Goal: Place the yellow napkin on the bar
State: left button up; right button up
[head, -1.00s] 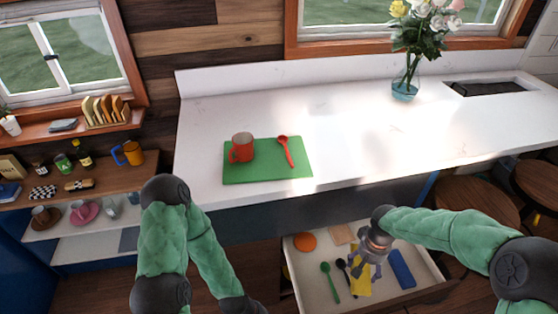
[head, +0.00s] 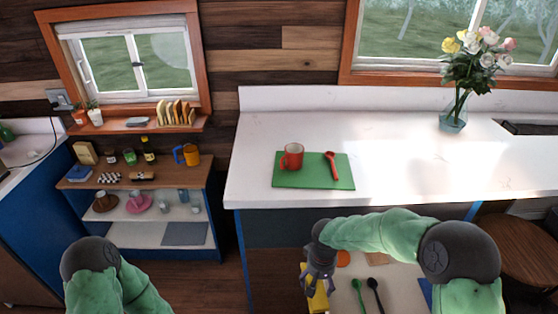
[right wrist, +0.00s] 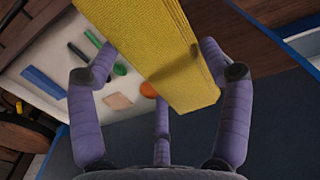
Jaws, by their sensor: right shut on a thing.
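The yellow napkin (right wrist: 160,50) is a folded, textured strip held between the fingers of my right gripper (right wrist: 155,75). In the head view the napkin (head: 317,299) hangs below my right gripper (head: 318,282), at the left side of the open drawer and below the bar's front edge. The bar (head: 400,165) is a white counter with a green mat (head: 300,180) on it, which carries a red mug (head: 291,157) and a red spoon (head: 332,165). My left arm shows at the lower left of the head view, but its gripper is out of frame.
The open drawer (head: 398,277) holds a green spoon (head: 358,292), a black spoon (head: 375,292) and an orange disc (head: 343,258). A flower vase (head: 453,115) stands at the bar's back right. The bar around the mat is clear. A shelf unit (head: 150,180) stands left.

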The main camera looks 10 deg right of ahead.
aim_at(381, 167)
jog(key=l+u, duration=0.4)
jog(key=l, duration=0.3)
jog(key=k+l+u, duration=0.15)
jog(key=l+u, duration=0.25)
jog(key=l, duration=0.3)
